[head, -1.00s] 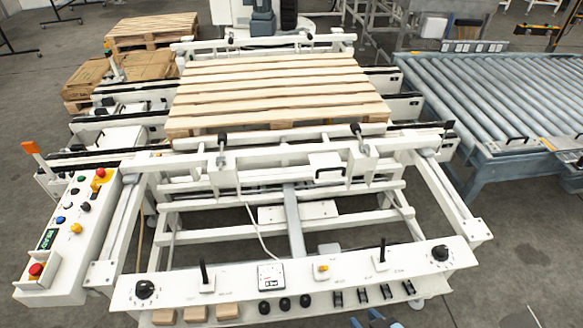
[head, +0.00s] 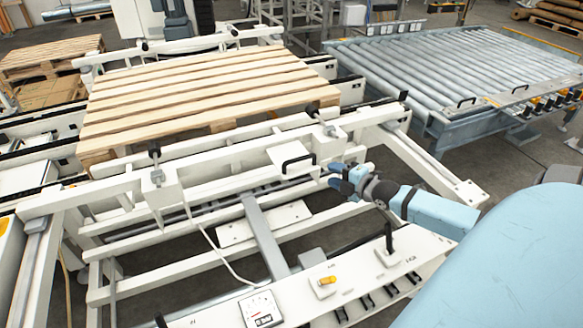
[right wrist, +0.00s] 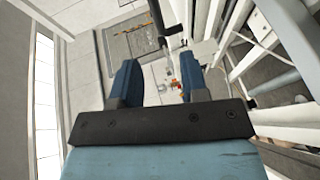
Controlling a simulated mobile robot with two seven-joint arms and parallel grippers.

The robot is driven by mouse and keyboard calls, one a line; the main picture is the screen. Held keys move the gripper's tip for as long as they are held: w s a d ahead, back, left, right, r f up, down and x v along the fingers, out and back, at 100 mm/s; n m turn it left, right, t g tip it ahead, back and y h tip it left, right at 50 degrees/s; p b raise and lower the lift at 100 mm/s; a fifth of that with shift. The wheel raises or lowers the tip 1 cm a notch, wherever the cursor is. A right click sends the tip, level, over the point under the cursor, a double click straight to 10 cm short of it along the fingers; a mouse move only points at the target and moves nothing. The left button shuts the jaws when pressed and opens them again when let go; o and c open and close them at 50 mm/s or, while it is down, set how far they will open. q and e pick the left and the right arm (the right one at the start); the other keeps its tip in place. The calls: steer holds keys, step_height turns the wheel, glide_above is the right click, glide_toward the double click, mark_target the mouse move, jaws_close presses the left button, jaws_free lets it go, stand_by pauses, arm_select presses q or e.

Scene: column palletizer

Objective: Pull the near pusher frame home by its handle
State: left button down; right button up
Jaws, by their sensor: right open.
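The near pusher frame (head: 222,172) is a white crossbar in front of the pallet in the head view. Its black handle (head: 298,160) sits on a white plate near the middle of the picture. My right gripper (head: 333,177) is open, just right of the handle and a little lower, with its fingers pointing left. It appears apart from the handle. In the right wrist view the two blue fingers (right wrist: 158,78) are spread with nothing held between them. A dark bar beyond them there may be the handle. My left gripper is not in view.
A slatted wooden pallet (head: 200,88) lies behind the frame. A white control panel (head: 330,285) with levers, a gauge and switches runs along the front, below my right arm. A roller conveyor (head: 455,70) stands at the back right.

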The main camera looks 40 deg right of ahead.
mark_target(302, 160)
steer(key=b+x, duration=0.2)
steer(key=x, duration=1.2)
steer(key=shift+d+r, duration=0.2)
steer(key=shift+c, duration=0.2)
jaws_close()
